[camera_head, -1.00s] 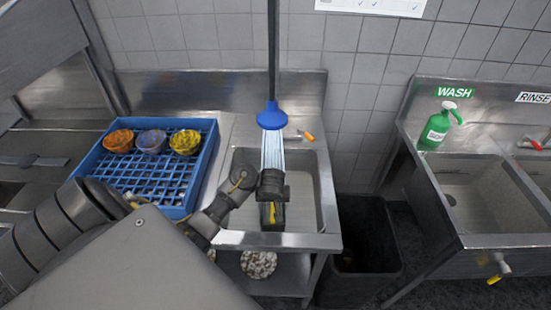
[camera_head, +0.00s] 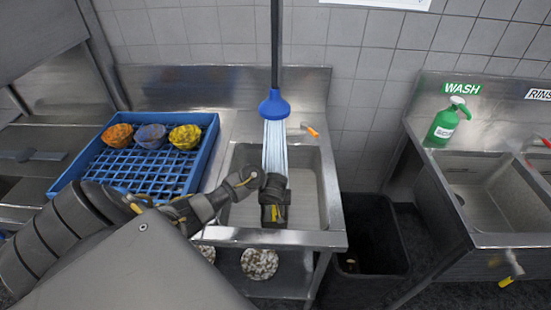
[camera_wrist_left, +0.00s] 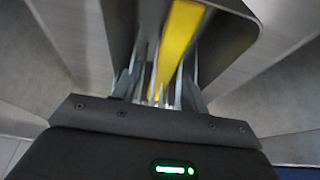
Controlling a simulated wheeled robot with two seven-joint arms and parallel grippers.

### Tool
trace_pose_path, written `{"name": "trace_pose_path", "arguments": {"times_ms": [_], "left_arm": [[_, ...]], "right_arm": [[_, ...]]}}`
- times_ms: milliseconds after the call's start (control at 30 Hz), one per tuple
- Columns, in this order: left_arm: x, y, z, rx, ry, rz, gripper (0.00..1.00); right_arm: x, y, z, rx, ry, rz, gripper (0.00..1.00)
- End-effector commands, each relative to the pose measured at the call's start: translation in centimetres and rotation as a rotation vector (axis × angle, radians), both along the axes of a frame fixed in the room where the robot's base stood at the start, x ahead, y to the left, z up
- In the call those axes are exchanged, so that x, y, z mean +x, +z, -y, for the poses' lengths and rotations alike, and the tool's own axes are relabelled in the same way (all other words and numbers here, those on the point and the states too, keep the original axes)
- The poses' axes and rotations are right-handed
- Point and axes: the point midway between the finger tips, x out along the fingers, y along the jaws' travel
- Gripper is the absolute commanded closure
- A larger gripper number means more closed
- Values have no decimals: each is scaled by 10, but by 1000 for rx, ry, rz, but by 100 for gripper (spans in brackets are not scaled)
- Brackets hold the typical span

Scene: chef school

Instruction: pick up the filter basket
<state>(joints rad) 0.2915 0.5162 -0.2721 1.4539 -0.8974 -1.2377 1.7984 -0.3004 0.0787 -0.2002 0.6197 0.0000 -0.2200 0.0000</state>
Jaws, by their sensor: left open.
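My left gripper (camera_head: 274,212) hangs over the left sink (camera_head: 305,205), near its front edge and below the blue spray head. In the left wrist view, my left gripper's fingers (camera_wrist_left: 160,85) are apart, with a yellow strip (camera_wrist_left: 178,45) between and beyond them. The strip lies against a grey, channel-like shape (camera_wrist_left: 235,35), blurred and close. I cannot tell whether these are part of the filter basket; I cannot make the basket out for certain in either view. My right gripper is not in view.
A blue spray head (camera_head: 273,104) pours water into the left sink. A black bin (camera_head: 372,235) stands right of the sink.

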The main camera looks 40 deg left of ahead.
Motion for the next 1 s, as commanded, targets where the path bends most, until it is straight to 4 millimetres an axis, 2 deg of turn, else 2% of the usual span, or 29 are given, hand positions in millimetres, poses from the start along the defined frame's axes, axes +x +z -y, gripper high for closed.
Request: {"name": "trace_pose_path", "arguments": {"times_ms": [33,133,433,767,1000], "left_arm": [[3,-10,-3,3,1,-1,56],[6,-18,-5,2,0,-1,56],[7,-21,-5,0,1,2,56],[7,-21,-5,-1,0,1,100],[7,-20,-5,0,1,2,100]], "right_arm": [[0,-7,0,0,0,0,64],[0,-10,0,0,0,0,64],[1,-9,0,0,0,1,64],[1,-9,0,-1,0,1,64],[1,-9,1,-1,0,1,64]]}}
